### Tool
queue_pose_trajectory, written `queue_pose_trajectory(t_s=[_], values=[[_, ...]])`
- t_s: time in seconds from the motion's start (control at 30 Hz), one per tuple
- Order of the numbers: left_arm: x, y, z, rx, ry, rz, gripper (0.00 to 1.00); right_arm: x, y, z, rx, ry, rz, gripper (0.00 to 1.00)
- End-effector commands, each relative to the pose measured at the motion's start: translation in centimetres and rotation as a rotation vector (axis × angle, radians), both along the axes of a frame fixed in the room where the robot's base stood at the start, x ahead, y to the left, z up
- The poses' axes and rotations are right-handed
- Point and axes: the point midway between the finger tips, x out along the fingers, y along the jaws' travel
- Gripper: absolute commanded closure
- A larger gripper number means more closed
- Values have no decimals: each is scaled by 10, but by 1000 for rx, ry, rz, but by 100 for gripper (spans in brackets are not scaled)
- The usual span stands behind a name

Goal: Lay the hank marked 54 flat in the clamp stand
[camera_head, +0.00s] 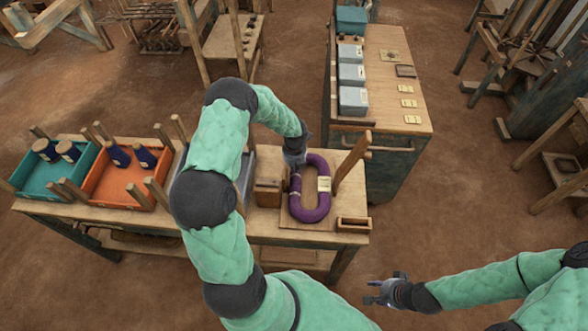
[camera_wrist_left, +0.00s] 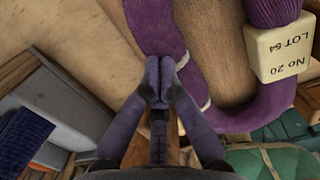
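The purple hank (camera_head: 325,204) lies as an oval loop on a wooden board (camera_head: 284,217) at the bench's right end, between a wooden block (camera_head: 268,192) and a slanted post (camera_head: 351,161). I cannot tell whether these form the clamp stand. The hank's cream tag (camera_head: 324,184) reads "No 20 LOT 54" in the left wrist view (camera_wrist_left: 281,48). My left gripper (camera_head: 294,166) is at the hank's upper left side. Its fingertips (camera_wrist_left: 160,70) are together over the purple strand; no strand shows clearly between them. My right gripper (camera_head: 374,291) is open and empty, away from the bench.
Teal (camera_head: 37,184) and orange (camera_head: 110,194) trays with spools stand at the bench's left, among upright pegs. A cabinet (camera_head: 413,122) with grey boxes (camera_head: 353,100) stands behind. A small open wooden box (camera_head: 353,225) sits at the bench's right corner.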

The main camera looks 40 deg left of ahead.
Motion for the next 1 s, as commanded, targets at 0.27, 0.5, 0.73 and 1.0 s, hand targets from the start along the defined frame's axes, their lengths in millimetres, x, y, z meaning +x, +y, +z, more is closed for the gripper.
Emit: queue_pose_trajectory(t_s=[0.27,0.5,0.73,1.0], values=[[-19,-12,-36,-26,39,-10,90,0,0,-7,0,0,0,60],[-19,-11,-34,-26,38,-11,72,1,0,-7,0,0,0,60],[-22,-13,-5,-19,30,-12,68,0,0,-7,0,0,0,60],[-22,-15,58,-2,7,-6,67,0,0,-4,0,0,0,60]])
